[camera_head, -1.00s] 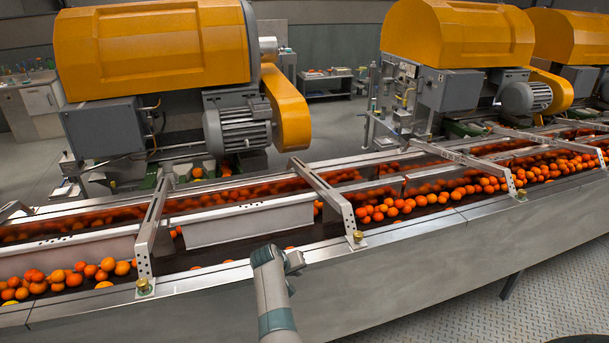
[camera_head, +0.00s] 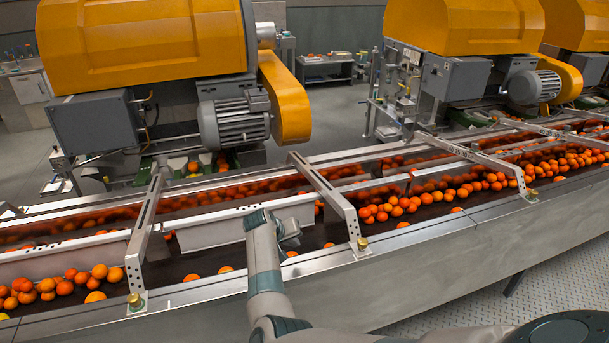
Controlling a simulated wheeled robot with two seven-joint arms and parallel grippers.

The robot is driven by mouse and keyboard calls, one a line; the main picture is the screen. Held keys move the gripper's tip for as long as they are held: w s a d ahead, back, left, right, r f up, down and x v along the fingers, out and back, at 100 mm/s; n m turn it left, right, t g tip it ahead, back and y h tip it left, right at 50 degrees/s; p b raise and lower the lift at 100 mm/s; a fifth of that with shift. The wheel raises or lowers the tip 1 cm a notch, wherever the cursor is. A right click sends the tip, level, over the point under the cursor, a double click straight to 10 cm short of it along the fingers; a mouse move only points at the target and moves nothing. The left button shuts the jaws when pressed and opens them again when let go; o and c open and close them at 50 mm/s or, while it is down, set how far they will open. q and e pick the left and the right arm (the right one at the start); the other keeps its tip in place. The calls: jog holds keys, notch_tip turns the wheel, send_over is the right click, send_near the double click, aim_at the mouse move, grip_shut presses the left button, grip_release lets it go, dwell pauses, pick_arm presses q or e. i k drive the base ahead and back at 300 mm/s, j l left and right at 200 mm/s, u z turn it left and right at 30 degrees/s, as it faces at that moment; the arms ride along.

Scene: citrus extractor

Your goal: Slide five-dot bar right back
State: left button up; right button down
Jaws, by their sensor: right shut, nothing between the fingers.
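White guide bars run lengthwise between the belt lanes. One middle bar (camera_head: 210,236) lies between two metal cross brackets, and another bar (camera_head: 70,258) lies farther left. Small dark dots show on the left bar's top edge, too small to count; my arm hides part of the middle bar, so I cannot tell which one has five dots. My right gripper (camera_head: 289,229) is shut and empty. It overlaps the middle bar's right part in the picture; I cannot tell if it touches. My left gripper is not in view.
Cross brackets (camera_head: 335,200) and (camera_head: 147,235) span the conveyor on either side of my right gripper. Oranges lie on the front lane (camera_head: 395,207), dense at right and sparse near my arm. Yellow-hooded machines (camera_head: 145,45) stand behind. The conveyor's front rail (camera_head: 420,235) is clear.

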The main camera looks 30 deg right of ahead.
aim_at(348, 212)
jog(key=i+l, duration=0.45)
jog(key=i, duration=0.15)
jog(key=i+l, duration=0.5)
jog(key=i, duration=0.1)
